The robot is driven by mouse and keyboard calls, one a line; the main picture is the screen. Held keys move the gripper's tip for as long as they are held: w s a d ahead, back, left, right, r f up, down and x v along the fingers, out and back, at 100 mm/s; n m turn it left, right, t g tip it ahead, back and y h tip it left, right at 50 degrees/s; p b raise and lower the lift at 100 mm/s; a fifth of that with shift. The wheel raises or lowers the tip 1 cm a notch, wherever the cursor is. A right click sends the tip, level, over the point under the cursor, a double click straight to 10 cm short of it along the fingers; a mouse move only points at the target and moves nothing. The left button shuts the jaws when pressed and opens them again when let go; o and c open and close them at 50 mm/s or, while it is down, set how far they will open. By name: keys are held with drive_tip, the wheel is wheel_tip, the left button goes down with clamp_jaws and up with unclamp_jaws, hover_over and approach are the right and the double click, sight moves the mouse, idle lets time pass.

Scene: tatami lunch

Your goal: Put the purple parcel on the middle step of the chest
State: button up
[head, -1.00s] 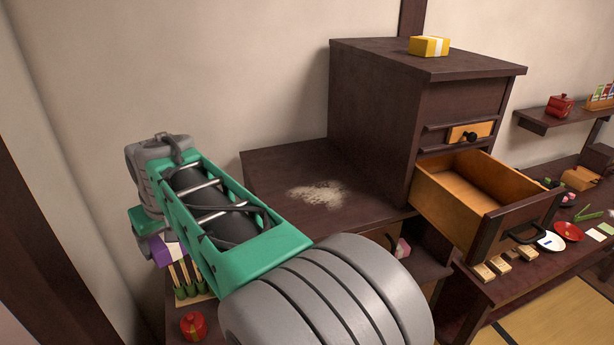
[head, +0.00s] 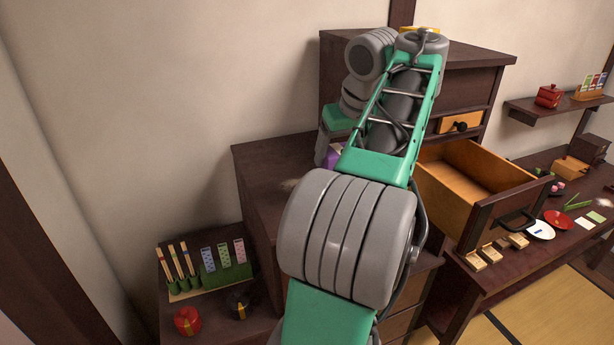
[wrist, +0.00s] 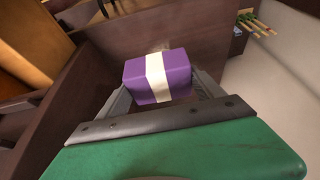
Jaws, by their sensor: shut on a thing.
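The purple parcel with a white band shows in the wrist view (wrist: 179,68), clasped between the fingers of my gripper (wrist: 160,88). In the head view only a purple sliver of the parcel (head: 331,155) shows, as my arm hides the rest. The stepped chest is dark brown wood. Its middle step (head: 262,158) shows at its left part, with a pale dusty patch partly visible beside my arm. The parcel is over or near this step; I cannot tell whether it touches the surface.
A yellow parcel (head: 408,29) on the chest top is mostly hidden by my arm. An open drawer (head: 470,190) juts out at right.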

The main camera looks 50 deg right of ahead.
drive_tip(key=w+d+f+b, duration=0.1)
drive_tip(key=w+f+b, duration=0.1)
drive_tip(key=w, duration=0.1)
drive_tip(key=w+d+f+b, duration=0.1)
drive_tip(key=w+f, duration=0.2)
drive_tip(key=w+d+f+b, duration=0.1)
drive_tip(key=w+f+b, duration=0.1)
drive_tip(key=w+f, duration=0.1)
drive_tip(key=shift+w+d+f+b, duration=0.1)
drive_tip(key=shift+w+d+b, duration=0.1)
drive_tip(key=shift+w+b, duration=0.1)
drive_tip(key=f+b, duration=0.3)
drive_tip(key=f, duration=0.1)
drive_tip(key=shift+w+d+b, duration=0.1)
drive_tip(key=shift+w+b, duration=0.15)
drive_tip(key=shift+b, duration=0.15)
drive_tip(key=shift+r, duration=0.35)
drive_tip(key=shift+f, duration=0.2)
drive_tip(key=o, duration=1.5)
drive_tip(key=shift+c, duration=0.2)
drive_tip(key=shift+r, duration=0.1)
